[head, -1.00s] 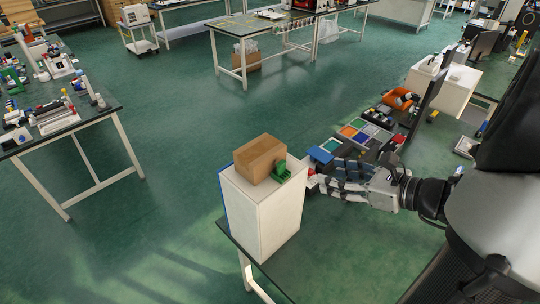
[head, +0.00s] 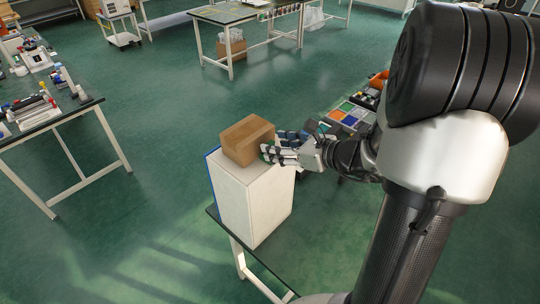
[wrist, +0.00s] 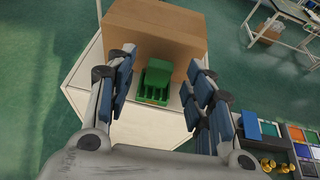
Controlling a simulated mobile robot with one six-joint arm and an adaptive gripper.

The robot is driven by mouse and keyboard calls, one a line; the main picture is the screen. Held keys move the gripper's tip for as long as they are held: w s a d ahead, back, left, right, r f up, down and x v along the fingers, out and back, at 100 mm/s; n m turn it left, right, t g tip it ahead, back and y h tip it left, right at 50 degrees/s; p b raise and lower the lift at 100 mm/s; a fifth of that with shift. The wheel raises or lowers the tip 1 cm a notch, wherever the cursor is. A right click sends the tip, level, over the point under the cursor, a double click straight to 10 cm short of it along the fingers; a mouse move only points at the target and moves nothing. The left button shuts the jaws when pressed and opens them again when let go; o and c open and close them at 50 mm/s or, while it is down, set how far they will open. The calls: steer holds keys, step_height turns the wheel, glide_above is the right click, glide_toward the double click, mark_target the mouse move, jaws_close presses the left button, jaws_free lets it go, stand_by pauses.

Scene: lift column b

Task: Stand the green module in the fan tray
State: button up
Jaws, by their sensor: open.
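The green module (wrist: 155,82) is on the white cabinet top (wrist: 140,134), close against the near side of a cardboard box. In the wrist view its near face shows ridges or slots. My gripper (wrist: 161,62) is open, with blue-padded fingers on both sides of the module and a visible gap on each side. In the head view my gripper (head: 270,151) is at the right edge of the cabinet top, beside the box, and its fingers mostly hide the module. I cannot pick out the fan tray in either view.
The cardboard box (head: 248,139) takes up much of the cabinet top. Coloured bins (head: 350,115) lie to the right, partly behind my arm; they also show in the wrist view (wrist: 302,150). A dark-topped table (head: 50,118) with parts stands at the left. Green floor lies between.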

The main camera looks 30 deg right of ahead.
steer(key=shift+x, duration=1.1)
jaws_close()
